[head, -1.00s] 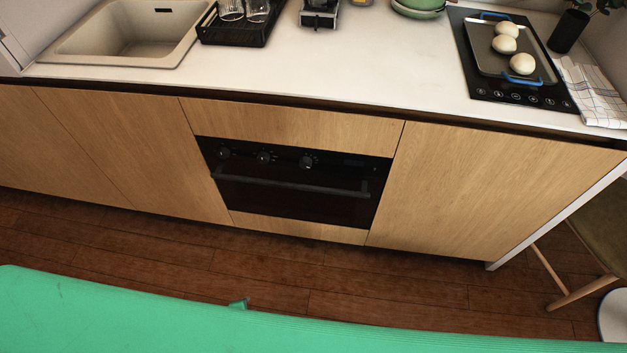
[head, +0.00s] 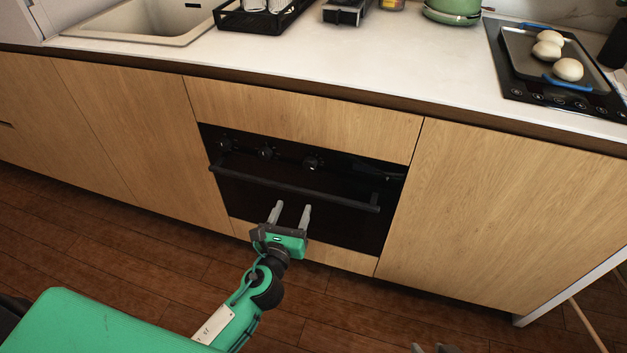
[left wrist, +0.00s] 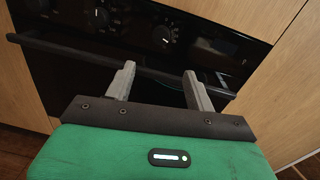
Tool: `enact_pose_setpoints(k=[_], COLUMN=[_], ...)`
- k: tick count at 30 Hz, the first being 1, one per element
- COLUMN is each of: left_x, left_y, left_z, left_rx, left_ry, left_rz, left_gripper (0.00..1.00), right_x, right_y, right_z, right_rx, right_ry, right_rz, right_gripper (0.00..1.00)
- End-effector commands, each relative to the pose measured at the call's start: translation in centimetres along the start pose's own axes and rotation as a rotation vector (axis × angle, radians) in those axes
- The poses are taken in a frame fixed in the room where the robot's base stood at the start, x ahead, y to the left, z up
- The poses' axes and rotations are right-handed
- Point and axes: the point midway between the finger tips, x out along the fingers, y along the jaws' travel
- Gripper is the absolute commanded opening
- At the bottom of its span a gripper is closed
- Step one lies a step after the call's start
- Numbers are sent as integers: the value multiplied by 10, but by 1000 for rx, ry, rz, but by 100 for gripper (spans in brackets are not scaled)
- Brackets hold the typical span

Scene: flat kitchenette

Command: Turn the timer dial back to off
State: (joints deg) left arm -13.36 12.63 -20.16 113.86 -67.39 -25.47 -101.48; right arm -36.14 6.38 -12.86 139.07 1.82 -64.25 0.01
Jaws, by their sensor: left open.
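The black oven (head: 300,220) has three dark round dials on its upper panel: a left dial (head: 224,145), a middle dial (head: 266,152) and a right dial (head: 311,163). I cannot tell which is the timer dial or read its setting. In the left wrist view, the nearest dial (left wrist: 162,35) has pale marks around it, with another dial (left wrist: 98,17) to its left. My left gripper (head: 290,207) is open and empty, below the dials and the oven handle. Grey tips at the bottom edge look like my right gripper (head: 428,348); its jaws are mostly cut off.
The oven handle (head: 290,187) runs across the front below the dials; it also shows in the left wrist view (left wrist: 75,54). Wooden cabinet fronts (head: 470,210) flank the oven. The worktop edge (head: 300,90) overhangs above. The wooden floor in front is clear.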

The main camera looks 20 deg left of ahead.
Motion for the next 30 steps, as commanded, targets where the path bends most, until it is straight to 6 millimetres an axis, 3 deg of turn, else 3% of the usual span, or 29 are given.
enact_pose_setpoints(k=[5, 21, 30], left_x=[11, 104, 135], left_y=[-1, -1, -1], left_z=[5, 5, 4], left_rx=[16, 12, 11], left_ry=[-13, -11, -8], left_rz=[-1, -1, -1], left_gripper=[55, 55, 55], right_x=[-4, 2, 7], right_y=[0, -6, -12], right_z=[-2, -4, -7], right_rx=[0, -2, -1], right_ry=[1, 42, 86], right_rz=[-1, -14, -30], right_gripper=[36, 36, 36])
